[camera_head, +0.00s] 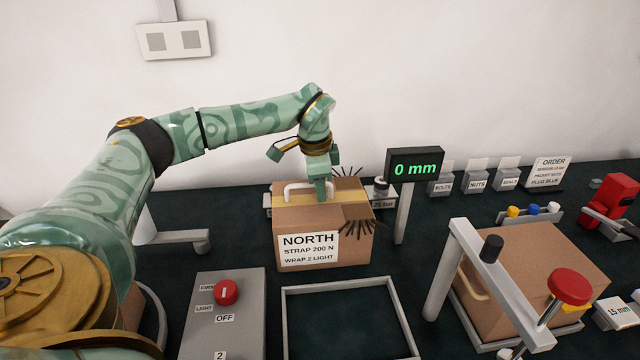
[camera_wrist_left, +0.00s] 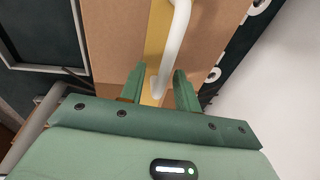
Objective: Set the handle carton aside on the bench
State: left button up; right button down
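A brown carton with a white NORTH label (camera_head: 308,248), yellow tape and a white handle (camera_head: 306,186) on top stands on the bench (camera_head: 250,315). In the left wrist view, the carton top (camera_wrist_left: 115,40) and the handle (camera_wrist_left: 174,45) are close below the camera. My left gripper (camera_head: 322,192) points down at the handle's right end. Its fingers (camera_wrist_left: 158,90) stand apart on either side of the handle, with gaps showing, so it is open. The fingers partly hide the top. My right gripper is not in view.
An empty square frame (camera_head: 287,316) lies in front of the carton, with a switch panel (camera_head: 200,315) to its left. A 0 mm display (camera_head: 414,166) stands to the right. Another carton (camera_head: 545,255) sits under a grey clamp frame (camera_head: 480,250) with a red knob (camera_head: 571,286).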

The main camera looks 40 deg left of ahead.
pick_arm(q)
notch_tip(320, 180, up, 12)
jog(key=s+p, duration=0.2)
jog(key=p, duration=0.2)
jog(key=shift+d, duration=0.3)
jog(key=shift+f, duration=0.15)
